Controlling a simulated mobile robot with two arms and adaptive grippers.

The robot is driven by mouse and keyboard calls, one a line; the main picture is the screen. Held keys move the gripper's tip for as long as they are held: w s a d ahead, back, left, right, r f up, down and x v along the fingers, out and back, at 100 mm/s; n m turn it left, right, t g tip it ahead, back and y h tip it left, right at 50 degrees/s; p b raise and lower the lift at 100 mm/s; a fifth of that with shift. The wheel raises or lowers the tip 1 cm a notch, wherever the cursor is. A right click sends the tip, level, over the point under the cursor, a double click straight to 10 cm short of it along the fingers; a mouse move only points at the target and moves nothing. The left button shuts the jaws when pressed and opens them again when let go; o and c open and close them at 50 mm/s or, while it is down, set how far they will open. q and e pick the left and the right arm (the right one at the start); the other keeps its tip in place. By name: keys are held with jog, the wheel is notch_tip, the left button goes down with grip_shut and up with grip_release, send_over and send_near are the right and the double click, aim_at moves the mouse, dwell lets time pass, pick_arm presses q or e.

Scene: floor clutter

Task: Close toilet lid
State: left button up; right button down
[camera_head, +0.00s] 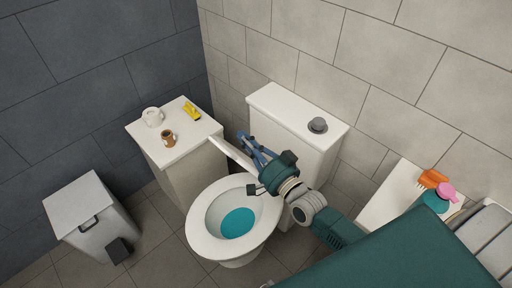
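The white toilet stands in the middle, with its seat ring (198,232) down around an open bowl that holds blue-green water (238,222). The lid (230,153) is raised and shows nearly edge-on as a thin white strip behind the bowl. My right gripper (245,143) reaches in from the lower right, over the back of the seat. Its blue fingers point to the upper left, between the lid and the cistern (275,98). Whether they touch the lid is unclear, and I cannot tell how far they are apart. My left gripper is out of view.
A white cabinet (180,150) left of the toilet bears a white pot (153,117), a brown mug (168,138) and a yellow item (192,111). A grey knob-like object (317,125) sits on the cistern. A bin (90,215) stands at the left. Tiled walls enclose the back.

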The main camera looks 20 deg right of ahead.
aim_at(242, 163)
jog(key=shift+s+a+f, duration=0.8)
jog(key=shift+s+a, duration=0.05)
jog(key=shift+a, duration=0.1)
jog(key=shift+s+a+f+p, duration=0.25)
jog(key=shift+a+f+p, duration=0.05)
jog(key=shift+a, duration=0.05)
